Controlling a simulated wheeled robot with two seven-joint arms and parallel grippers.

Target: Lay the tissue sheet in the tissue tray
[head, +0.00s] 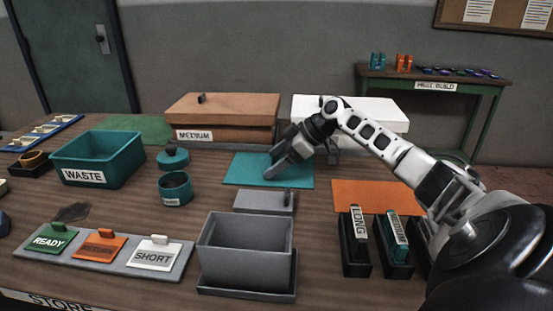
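My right gripper (277,168) reaches in from the right and is low over the teal mat (240,169) in the middle of the table. Its fingers point down and left; I cannot tell whether they touch the mat or hold anything. No thing is labelled as tissue, and I cannot make out a tissue sheet for sure. A grey open box (244,262) stands at the front middle on a shallow grey base. Behind it lies a flat grey piece (258,202) with a small dark knob. I cannot tell which is the tissue tray. My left gripper is out of view.
A teal WASTE bin (98,160) and a teal cup (175,188) stand at left. READY and SHORT cards lie on a grey strip (103,259) in front. A brown MEDIUM box (222,116) and a white box (382,110) stand behind. Black holders (355,254) stand before an orange mat (370,196).

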